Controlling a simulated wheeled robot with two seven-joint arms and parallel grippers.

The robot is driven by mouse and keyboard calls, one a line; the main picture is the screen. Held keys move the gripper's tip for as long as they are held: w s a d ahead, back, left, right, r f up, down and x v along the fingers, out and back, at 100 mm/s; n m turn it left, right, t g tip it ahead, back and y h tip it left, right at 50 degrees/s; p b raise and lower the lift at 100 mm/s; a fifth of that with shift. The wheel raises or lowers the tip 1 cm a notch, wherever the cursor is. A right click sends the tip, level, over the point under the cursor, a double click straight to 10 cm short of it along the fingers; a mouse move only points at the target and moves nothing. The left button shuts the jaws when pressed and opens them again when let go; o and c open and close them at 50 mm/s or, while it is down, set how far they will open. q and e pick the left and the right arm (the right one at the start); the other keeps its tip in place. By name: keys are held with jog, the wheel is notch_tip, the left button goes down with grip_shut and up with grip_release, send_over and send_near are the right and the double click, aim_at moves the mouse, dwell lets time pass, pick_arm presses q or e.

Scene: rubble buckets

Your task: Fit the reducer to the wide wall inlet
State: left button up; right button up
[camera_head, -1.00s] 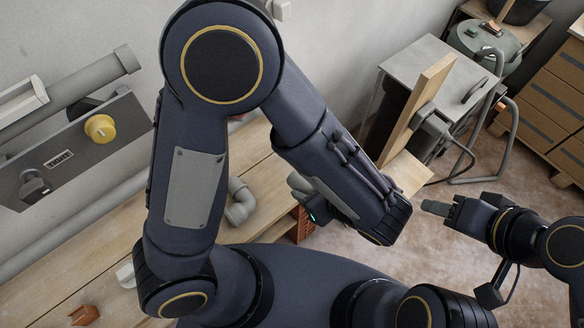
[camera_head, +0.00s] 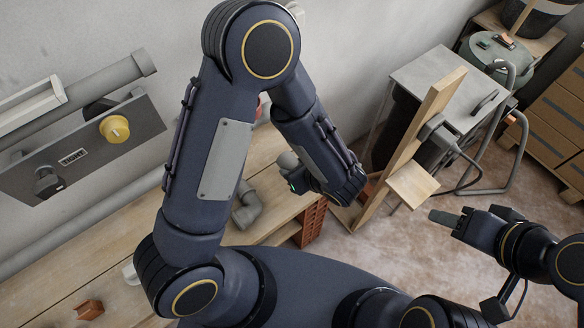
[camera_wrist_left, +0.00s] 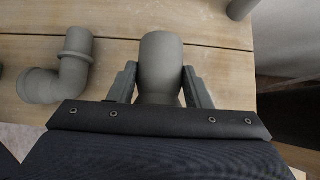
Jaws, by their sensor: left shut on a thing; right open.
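My left gripper (camera_head: 292,172) is shut on a grey rounded tubular piece, which looks like the reducer (camera_head: 288,160). In the left wrist view the reducer (camera_wrist_left: 160,62) stands out between the two fingers (camera_wrist_left: 160,88), over the wooden bench. Its far opening is not visible. On the wall at the left is a grey panel (camera_head: 85,152) with a small label, a yellow round fitting (camera_head: 114,128) and a dark grey fitting (camera_head: 48,182). I cannot tell which part is the wide inlet. My right gripper (camera_head: 455,222) is open and empty at the right, over the floor.
A grey pipe elbow (camera_head: 246,208) lies on the bench (camera_head: 120,270), left of the reducer in the wrist view (camera_wrist_left: 62,70). A brown block (camera_head: 89,309) lies at the front left. A wall pipe (camera_head: 125,72) runs above the panel. A wooden post (camera_head: 424,120) and grey cabinet (camera_head: 435,75) stand right.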

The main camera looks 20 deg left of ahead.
aim_at(292, 166)
pick_arm(q)
jog(key=x, duration=0.3)
jog(key=shift+w+d+f, duration=0.2)
jog(key=shift+w+f, duration=0.1)
jog(key=shift+f, duration=1.3)
jog(key=shift+f+b, duration=0.2)
jog(key=shift+b, duration=0.25)
jog(key=o, duration=1)
